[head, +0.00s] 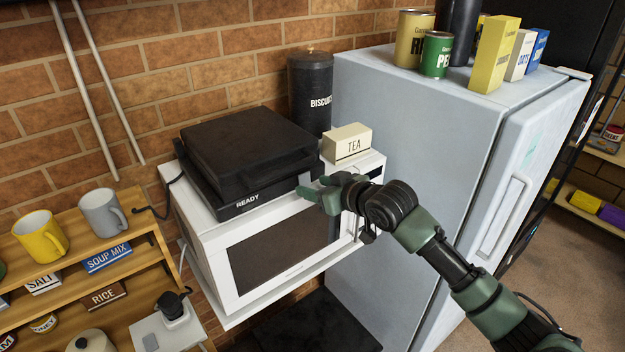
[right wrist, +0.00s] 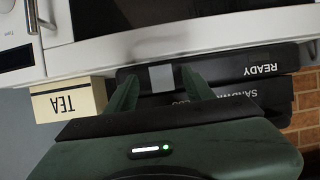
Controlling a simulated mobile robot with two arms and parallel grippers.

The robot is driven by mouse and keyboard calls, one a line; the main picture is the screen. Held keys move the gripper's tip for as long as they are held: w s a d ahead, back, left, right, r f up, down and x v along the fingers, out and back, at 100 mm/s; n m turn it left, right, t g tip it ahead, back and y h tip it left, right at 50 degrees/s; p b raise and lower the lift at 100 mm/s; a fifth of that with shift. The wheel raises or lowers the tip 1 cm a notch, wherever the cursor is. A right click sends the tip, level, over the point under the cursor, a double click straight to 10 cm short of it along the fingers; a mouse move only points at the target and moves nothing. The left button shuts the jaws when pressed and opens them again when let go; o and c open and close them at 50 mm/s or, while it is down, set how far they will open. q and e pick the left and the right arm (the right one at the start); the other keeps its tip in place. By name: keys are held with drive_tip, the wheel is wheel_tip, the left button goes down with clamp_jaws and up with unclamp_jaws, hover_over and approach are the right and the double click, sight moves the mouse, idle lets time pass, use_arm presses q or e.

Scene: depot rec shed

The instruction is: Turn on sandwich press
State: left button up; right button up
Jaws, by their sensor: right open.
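The black sandwich press (head: 245,150) sits with its lid down on top of the white microwave. Its front strip carries the word READY, and it also shows upside down in the right wrist view (right wrist: 235,70). A plain grey square (right wrist: 161,77) shows on that strip, between my fingers in the right wrist view. My green right gripper (head: 322,192) is open and empty at the right front corner of the press. I cannot tell whether its fingertips touch the press. In the head view the gripper hides the grey square. My left gripper is not in view.
The white microwave (head: 222,235) stands under the press. A TEA box (head: 347,142) and a dark BISCUITS canister (head: 311,90) stand close right and behind. The fridge (head: 415,130) borders the right. A shelf with mugs (head: 102,212) is at left.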

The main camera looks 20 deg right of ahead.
drive_tip(key=shift+x, duration=0.9)
drive_tip(key=shift+a, duration=0.1)
